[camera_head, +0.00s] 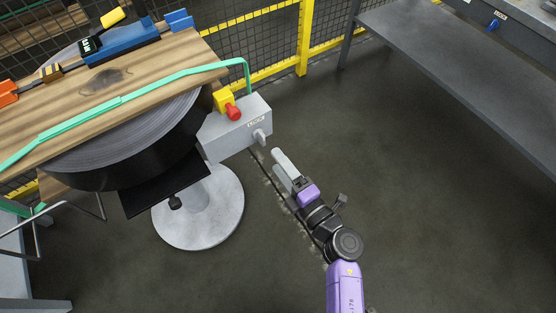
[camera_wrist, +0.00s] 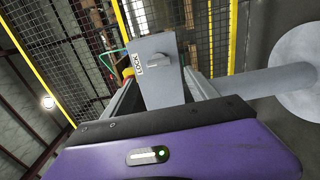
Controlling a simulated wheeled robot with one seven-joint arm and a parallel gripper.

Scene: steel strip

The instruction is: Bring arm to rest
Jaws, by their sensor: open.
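My gripper (camera_head: 282,168) is at the end of my purple and black arm, over the dark floor in the middle of the head view. It is open, and nothing shows between its fingers. In the wrist view my gripper (camera_wrist: 165,92) points toward a grey control box (camera_wrist: 158,65), with its fingers partly hidden behind the purple wrist housing. In the head view the control box (camera_head: 238,128) is just up and left of the fingertips, apart from them in the picture. Its red button (camera_head: 233,113) sits on a yellow housing.
A round machine (camera_head: 130,145) with a wooden board (camera_head: 105,85) on top stands at left on a white round base (camera_head: 225,215). A yellow-framed mesh fence (camera_head: 306,40) runs behind. A grey bench (camera_head: 450,60) is at upper right. The floor (camera_head: 440,210) at right is clear.

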